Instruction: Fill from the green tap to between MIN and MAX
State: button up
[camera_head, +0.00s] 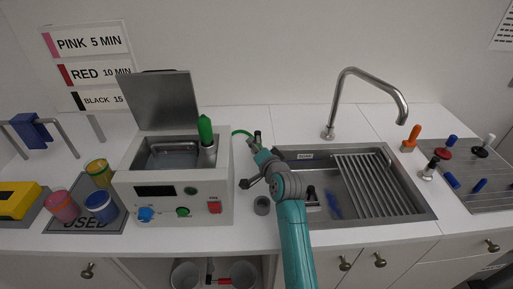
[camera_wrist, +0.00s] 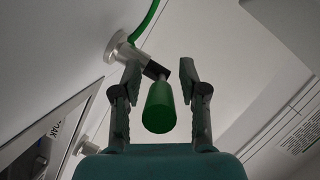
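A white machine (camera_head: 184,205) stands on the counter with its metal lid (camera_head: 162,101) raised over an open basin (camera_head: 172,155). A green upright handle (camera_head: 205,129) stands at the basin's right side. Behind the machine, a green hose (camera_head: 243,132) leads to a fitting near my gripper (camera_head: 259,155). In the wrist view the green hose (camera_wrist: 147,18) meets a metal flange and black joint, with a green cylinder (camera_wrist: 159,107) hanging from it. My gripper (camera_wrist: 160,75) is open, the cylinder between its fingers with gaps on both sides. MIN and MAX marks and any water level cannot be made out.
A sink (camera_head: 415,213) with a tall faucet (camera_head: 368,72) lies right of my arm. Pink, yellow and blue jars stand left on a mat (camera_head: 112,222). The machine's front has knobs and a red switch (camera_head: 214,207).

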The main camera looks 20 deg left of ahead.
jog(key=shift+d, duration=0.1)
jog(key=v, duration=1.2)
dwell(0.4)
